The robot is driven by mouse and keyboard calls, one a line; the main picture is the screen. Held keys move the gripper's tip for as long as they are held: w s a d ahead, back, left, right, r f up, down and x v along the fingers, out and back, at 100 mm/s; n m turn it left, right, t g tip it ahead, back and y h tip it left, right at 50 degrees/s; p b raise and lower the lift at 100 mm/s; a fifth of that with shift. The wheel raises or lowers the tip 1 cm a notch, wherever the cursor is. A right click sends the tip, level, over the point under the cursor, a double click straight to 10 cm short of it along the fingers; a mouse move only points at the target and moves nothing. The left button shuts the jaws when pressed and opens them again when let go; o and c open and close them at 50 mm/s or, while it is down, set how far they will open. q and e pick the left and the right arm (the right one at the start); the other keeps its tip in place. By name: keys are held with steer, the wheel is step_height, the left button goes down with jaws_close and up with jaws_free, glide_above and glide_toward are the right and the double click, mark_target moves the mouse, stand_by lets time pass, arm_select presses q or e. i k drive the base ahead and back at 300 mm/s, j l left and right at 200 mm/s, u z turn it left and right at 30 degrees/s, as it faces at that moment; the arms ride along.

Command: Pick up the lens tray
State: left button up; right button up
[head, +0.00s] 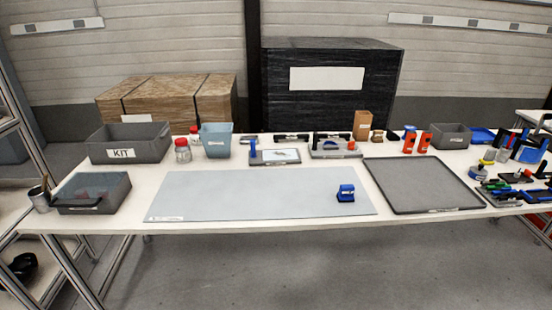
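A dark grey open tray (92,207) stands at the left end of the white table. Something see-through and bluish, like a lens or visor, lies in it, and it looks most like the lens tray. A smaller shallow grey tray (287,161) with a pale sheet or label and a blue upright part stands behind the mat; its contents are too small to tell. Neither of my grippers shows in the head view.
A light grey mat (240,195) covers the front middle, bare except for a blue block-like part (346,193). A KIT bin (130,143), red-lidded jars (182,151) and a blue bin (216,141) stand behind. A flat dark tray (420,184) and several tools lie right.

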mark_target(282, 156)
steer(key=i+j+z, duration=0.1)
steer(key=z, duration=0.25)
steer(key=i+j+z, duration=0.15)
steer(key=z, duration=0.2)
steer(key=i+j+z, duration=0.15)
steer(key=z, duration=0.15)
steer(key=i, duration=0.05)
